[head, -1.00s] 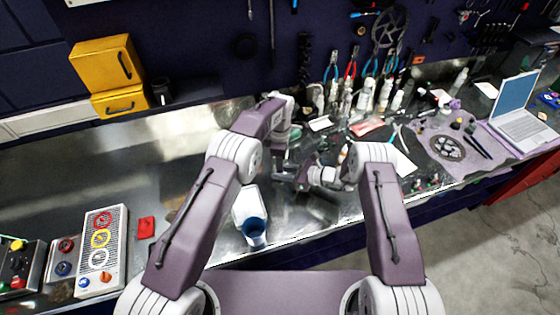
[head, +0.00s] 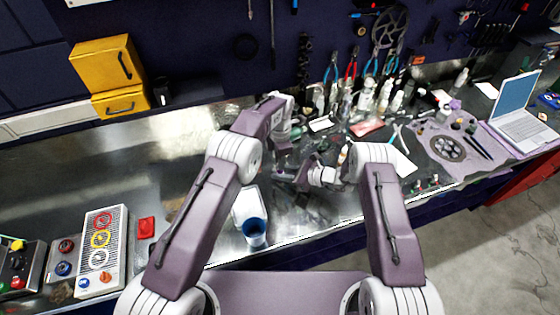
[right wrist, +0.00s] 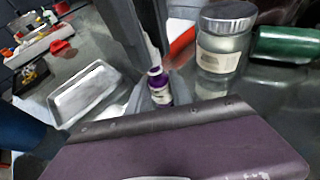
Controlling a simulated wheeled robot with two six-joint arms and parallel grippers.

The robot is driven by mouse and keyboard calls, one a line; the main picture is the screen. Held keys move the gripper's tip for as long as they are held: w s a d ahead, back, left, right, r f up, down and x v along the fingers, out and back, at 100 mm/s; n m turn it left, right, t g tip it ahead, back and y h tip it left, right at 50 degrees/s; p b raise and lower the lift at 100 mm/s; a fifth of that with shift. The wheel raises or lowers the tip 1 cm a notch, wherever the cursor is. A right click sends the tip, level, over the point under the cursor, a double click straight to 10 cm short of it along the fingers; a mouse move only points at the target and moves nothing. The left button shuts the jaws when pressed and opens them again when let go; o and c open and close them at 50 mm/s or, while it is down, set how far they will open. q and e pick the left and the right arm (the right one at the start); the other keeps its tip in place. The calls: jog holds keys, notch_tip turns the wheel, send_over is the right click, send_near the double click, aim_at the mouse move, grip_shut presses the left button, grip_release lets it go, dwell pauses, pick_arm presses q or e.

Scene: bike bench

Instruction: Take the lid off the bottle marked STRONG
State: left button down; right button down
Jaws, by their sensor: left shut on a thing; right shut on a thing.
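A small bottle (right wrist: 160,88) with purple and white on it stands at the middle of the right wrist view. My right gripper (head: 298,179) is shut on it, as far as I can tell. No marking on it is readable. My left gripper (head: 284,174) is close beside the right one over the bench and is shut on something. What it holds is too small and too hidden to make out in the head view. I cannot tell which bottle is marked STRONG.
A glass jar (right wrist: 222,45) with a metal lid and a green cylinder (right wrist: 285,46) are to the right. A white tray (right wrist: 88,96) lies to the left. A blue-topped container (head: 254,231) stands near the front edge. Several bottles stand at the back.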

pick_arm(q)
jog(key=shift+r, duration=1)
jog(key=shift+r, duration=2)
pick_arm(e)
jog(key=c, duration=1.1)
grip_release()
